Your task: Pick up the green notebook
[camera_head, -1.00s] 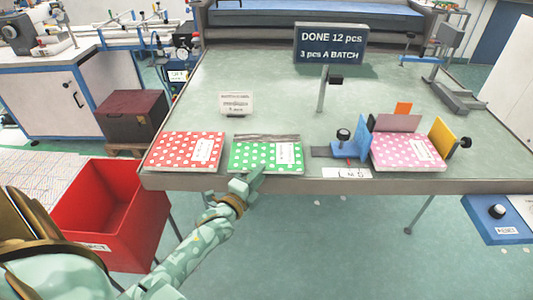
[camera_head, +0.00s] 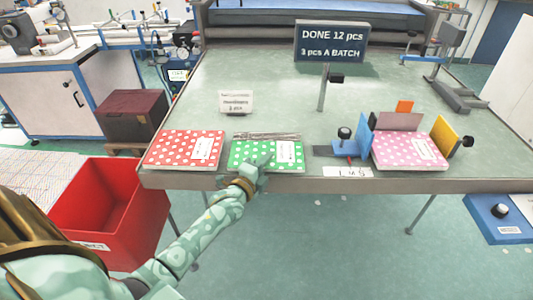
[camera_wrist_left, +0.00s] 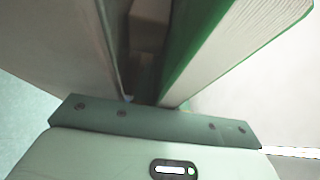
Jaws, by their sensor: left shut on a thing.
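The green notebook (camera_head: 240,149) with white dots and a white label lies at the front edge of the table, between a red and a pink dotted notebook. My left gripper (camera_head: 256,164) reaches over the table's front edge and is shut on the near edge of the green notebook. The gripper covers part of its front. In the left wrist view the notebook's white page block with its green cover edge (camera_wrist_left: 225,50) fills the upper right, close to the gripper. My right gripper is not in view.
The red notebook (camera_head: 180,149) lies just left, and the pink notebook (camera_head: 405,150) sits right among blue and yellow stops (camera_head: 444,136). A small card stand (camera_head: 236,101) and a dark sign (camera_head: 331,42) stand behind. A red bin (camera_head: 100,205) is below left.

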